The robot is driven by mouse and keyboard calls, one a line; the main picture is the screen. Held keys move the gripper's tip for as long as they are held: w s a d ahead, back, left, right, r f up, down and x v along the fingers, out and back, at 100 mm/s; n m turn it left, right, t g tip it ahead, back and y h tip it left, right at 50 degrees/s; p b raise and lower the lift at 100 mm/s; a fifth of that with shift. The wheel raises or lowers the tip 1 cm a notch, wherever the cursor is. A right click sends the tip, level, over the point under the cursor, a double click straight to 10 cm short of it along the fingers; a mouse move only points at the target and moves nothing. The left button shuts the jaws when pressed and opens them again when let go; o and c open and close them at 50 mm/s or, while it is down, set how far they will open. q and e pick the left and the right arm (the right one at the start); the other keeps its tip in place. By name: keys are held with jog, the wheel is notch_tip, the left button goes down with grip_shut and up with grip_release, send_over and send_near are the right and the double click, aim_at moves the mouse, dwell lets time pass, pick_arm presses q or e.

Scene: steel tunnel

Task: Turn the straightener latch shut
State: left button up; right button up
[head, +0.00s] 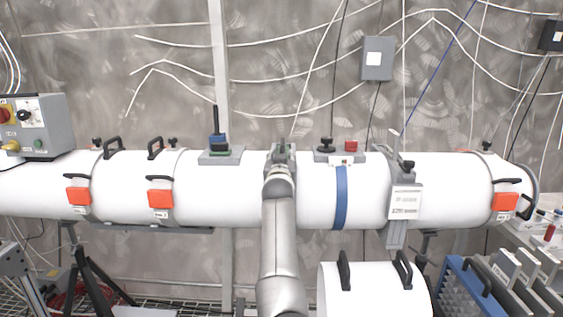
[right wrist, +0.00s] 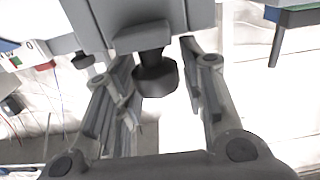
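A white horizontal tunnel (head: 230,205) spans the head view. Orange latches (head: 78,196) sit low on its front at the left, with another orange latch (head: 505,201) at the far right; their labels are too small to read, so I cannot tell which is the straightener latch. My right gripper (head: 282,150) is at the top of the tunnel near the middle, and its arm hides part of the tunnel. In the right wrist view, the right gripper (right wrist: 158,65) is open, its fingers either side of a black knob (right wrist: 155,78) under a grey bracket (right wrist: 150,35). Finger contact is unclear.
A grey control box (head: 38,125) stands at the left. A blue-banded joint (head: 341,198) and a labelled grey clamp (head: 404,202) lie right of my arm. A separate white cylinder (head: 372,290) with black handles stands below, beside a blue perforated block (head: 462,290).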

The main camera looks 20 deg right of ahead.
jog(key=shift+o, duration=0.8)
jog(key=shift+r, duration=0.15)
notch_tip(320, 180, up, 10)
jog(key=shift+f, duration=0.15)
